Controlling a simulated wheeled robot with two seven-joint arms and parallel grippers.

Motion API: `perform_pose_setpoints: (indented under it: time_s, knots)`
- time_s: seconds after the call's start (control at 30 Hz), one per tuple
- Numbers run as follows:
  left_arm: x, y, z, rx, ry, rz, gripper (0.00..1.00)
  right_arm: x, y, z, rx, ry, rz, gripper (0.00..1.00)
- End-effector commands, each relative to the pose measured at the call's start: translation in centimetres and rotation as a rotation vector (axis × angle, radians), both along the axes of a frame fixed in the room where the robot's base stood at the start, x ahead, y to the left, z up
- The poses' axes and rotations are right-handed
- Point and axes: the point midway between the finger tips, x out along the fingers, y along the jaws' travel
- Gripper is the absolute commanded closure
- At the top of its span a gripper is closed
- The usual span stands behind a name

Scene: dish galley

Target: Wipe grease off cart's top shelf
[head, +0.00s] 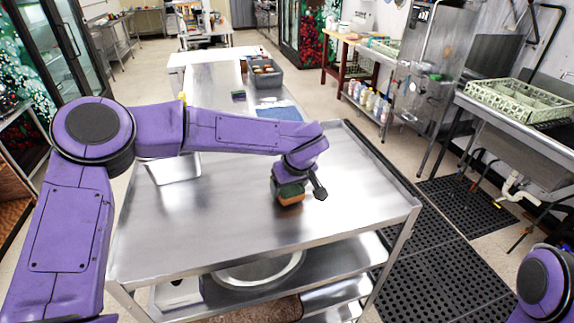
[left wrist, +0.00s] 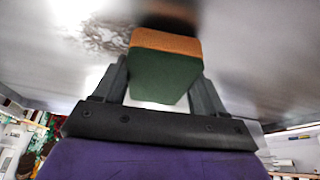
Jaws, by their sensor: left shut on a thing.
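The cart's top shelf (head: 230,235) is a bare shiny metal surface in front of me. My left gripper (head: 288,186) is shut on a sponge (head: 291,198) with a green side and an orange side. In the left wrist view the sponge (left wrist: 165,65) sits between the two fingers of the gripper (left wrist: 163,85), its orange side against or very close to the shelf. A brownish grease smear (left wrist: 105,38) shows on the shelf just left of the sponge in that view. In the head view the grease cannot be made out. My right gripper is out of view.
A metal pan (head: 173,168) stands at the shelf's left back, partly behind my left arm. A large round dish (head: 258,272) lies on the lower shelf. Behind the cart are a blue cloth (head: 279,114) and a grey bin (head: 264,74). A sink counter stands at right. The shelf's right side is clear.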

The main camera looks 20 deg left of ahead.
Motion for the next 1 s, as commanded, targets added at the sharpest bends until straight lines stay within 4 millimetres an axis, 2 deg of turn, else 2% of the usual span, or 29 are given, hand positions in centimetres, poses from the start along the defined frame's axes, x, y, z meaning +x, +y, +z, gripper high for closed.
perform_pose_setpoints:
  time_s: [0.03, 0.6, 0.77, 1.0]
  knots:
    - [0.1, 0.1, 1.2, -0.003, -0.007, 0.005, 0.53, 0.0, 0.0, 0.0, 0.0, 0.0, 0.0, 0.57]
    - [-0.2, 0.9, 6.3, -0.003, -0.007, 0.018, 0.53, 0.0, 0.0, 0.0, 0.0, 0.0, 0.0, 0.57]
    - [-0.3, 1.1, 7.1, -0.003, -0.007, 0.02, 0.53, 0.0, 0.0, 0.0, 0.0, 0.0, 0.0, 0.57]
    - [-0.3, 1.1, 7.1, -0.003, -0.006, 0.02, 0.53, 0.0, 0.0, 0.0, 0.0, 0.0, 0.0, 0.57]
